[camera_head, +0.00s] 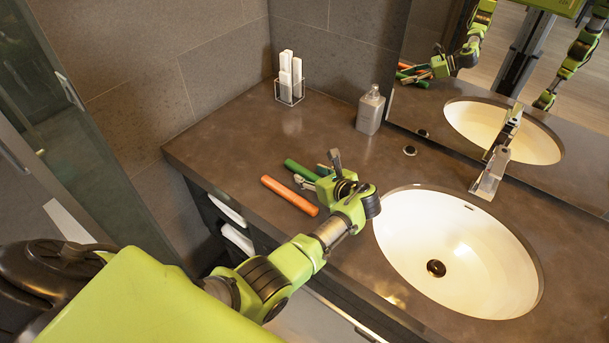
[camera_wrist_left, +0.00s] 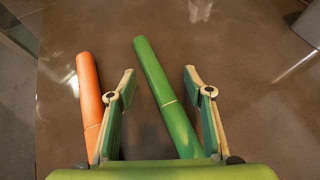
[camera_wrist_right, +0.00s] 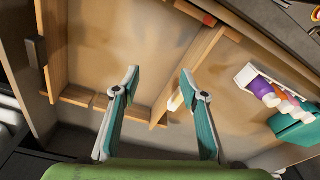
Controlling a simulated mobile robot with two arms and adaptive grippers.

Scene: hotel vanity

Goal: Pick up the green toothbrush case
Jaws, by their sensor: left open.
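The green toothbrush case (camera_head: 302,170) lies on the brown counter, partly hidden by my left gripper (camera_head: 327,170). In the left wrist view the green case (camera_wrist_left: 165,92) runs at a slant between the two open fingers of my left gripper (camera_wrist_left: 160,85), closer to the right finger at its lower end. An orange case (camera_head: 289,195) lies beside it, nearer the counter's front edge. In the left wrist view the orange case (camera_wrist_left: 89,100) is outside the left finger. My right gripper (camera_wrist_right: 160,85) is open and empty in the right wrist view, over wooden drawer or cabinet parts.
A soap bottle (camera_head: 370,110) and a wire holder with white items (camera_head: 290,78) stand at the back of the counter. A sink (camera_head: 460,255) with a faucet (camera_head: 490,172) is to the right. A mirror (camera_head: 520,80) rises behind.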

